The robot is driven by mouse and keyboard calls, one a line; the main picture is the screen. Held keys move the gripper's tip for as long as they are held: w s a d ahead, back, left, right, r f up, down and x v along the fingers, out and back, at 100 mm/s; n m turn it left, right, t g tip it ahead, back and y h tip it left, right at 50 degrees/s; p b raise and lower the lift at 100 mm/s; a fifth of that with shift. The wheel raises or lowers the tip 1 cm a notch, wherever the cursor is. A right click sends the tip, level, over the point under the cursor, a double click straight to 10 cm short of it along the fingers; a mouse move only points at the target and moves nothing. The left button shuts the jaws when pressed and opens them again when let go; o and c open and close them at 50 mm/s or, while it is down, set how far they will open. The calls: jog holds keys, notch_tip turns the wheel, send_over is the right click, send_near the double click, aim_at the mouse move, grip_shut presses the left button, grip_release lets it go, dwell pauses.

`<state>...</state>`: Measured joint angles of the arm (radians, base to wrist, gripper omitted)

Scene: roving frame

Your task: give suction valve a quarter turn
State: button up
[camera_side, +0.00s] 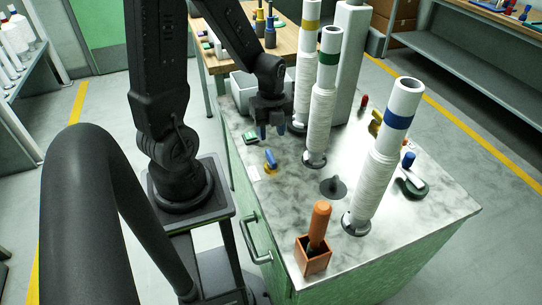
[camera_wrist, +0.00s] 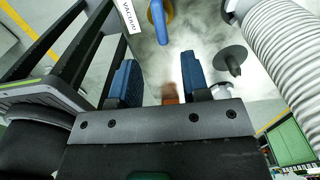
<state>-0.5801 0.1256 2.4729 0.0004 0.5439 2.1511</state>
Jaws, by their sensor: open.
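A valve with a blue lever (camera_side: 270,158) on a yellow base stands on the worktop, left of the white columns. In the wrist view its blue lever (camera_wrist: 158,24) shows at the top edge, partly cut off, beside a white label (camera_wrist: 128,16) reading VACUUM. My gripper (camera_side: 272,131) is open and empty, with blue fingertips pointing down, above and behind this valve and apart from it. In the wrist view my gripper (camera_wrist: 158,78) has clear space between its fingers. A second blue-handled valve (camera_side: 408,160) on a dark green base stands at the right.
Several white ribbed columns (camera_side: 322,110) rise near my gripper and limit room to the right. A dark disc with a stem (camera_side: 333,187) lies mid-table. An orange box (camera_side: 314,258) holding an orange-handled tool stands at the front. A small green item (camera_side: 250,138) lies near the left edge.

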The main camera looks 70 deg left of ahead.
aim_at(271, 156)
notch_tip(271, 156, down, 10)
jog(key=shift+r, duration=0.1)
dwell(0.4)
jog(key=shift+c, duration=0.2)
grip_shut()
